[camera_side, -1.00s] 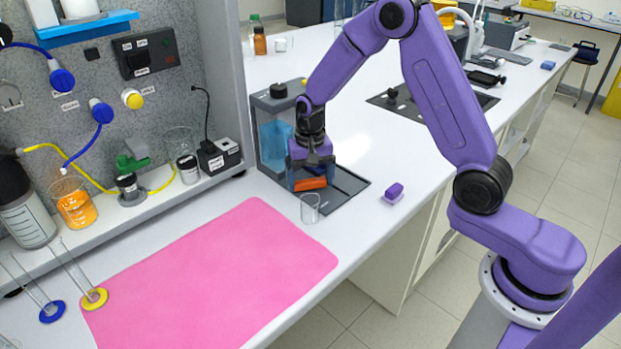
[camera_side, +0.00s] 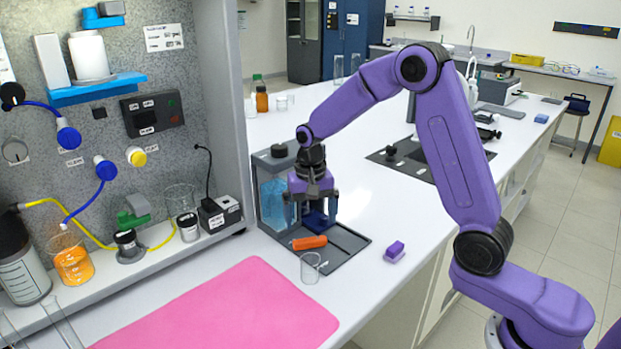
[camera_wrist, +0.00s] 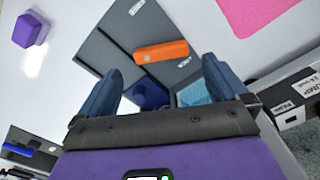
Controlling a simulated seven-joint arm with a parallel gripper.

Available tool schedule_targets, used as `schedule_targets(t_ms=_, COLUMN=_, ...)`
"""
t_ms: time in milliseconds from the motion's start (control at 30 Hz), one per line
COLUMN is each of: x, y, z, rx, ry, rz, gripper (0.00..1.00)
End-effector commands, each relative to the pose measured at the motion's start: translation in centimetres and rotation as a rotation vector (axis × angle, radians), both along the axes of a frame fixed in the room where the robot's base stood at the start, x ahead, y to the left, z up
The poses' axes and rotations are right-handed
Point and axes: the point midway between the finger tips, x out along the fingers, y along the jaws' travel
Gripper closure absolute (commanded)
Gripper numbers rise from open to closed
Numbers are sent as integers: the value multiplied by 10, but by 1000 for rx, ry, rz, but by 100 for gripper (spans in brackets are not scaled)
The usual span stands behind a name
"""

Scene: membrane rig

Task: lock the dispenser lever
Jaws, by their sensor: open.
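The dispenser (camera_side: 251,200) is a grey frame with a clear blue-tinted tank, standing on the bench with a dark grey base plate. Its orange lever (camera_side: 309,242) sticks out low at the front above the plate; it also shows in the wrist view (camera_wrist: 161,51), beyond my fingertips. A dark blue block (camera_side: 314,219) sits behind the lever, partly hidden by my fingers. My gripper (camera_side: 311,208) points down in front of the tank, above and behind the lever. In the wrist view its two fingers (camera_wrist: 160,78) are apart, with the lever not between them.
A small clear beaker (camera_side: 310,268) stands at the plate's front corner. A purple block (camera_side: 395,251) lies on the bench to the right. A pink mat (camera_side: 225,312) covers the front left. A grey equipment panel (camera_side: 180,80) rises at left. The bench between plate and purple block is clear.

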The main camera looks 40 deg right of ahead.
Motion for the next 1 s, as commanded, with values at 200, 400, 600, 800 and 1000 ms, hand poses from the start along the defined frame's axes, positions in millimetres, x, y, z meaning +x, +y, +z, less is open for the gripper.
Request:
schedule_targets(t_ms=200, x=1, y=0, z=49, rx=0, ry=-7, rz=-2, gripper=0)
schedule_targets(t_ms=400, x=1, y=-1, z=85, rx=1, ry=-5, rz=-2, gripper=0)
schedule_targets(t_ms=600, x=0, y=0, z=104, rx=0, ry=-1, rz=-2, gripper=0)
schedule_targets(t_ms=800, x=0, y=0, z=109, rx=0, ry=-1, rz=-2, gripper=0)
schedule_targets(t_ms=1000, x=0, y=0, z=109, rx=0, ry=-1, rz=-2, gripper=0)
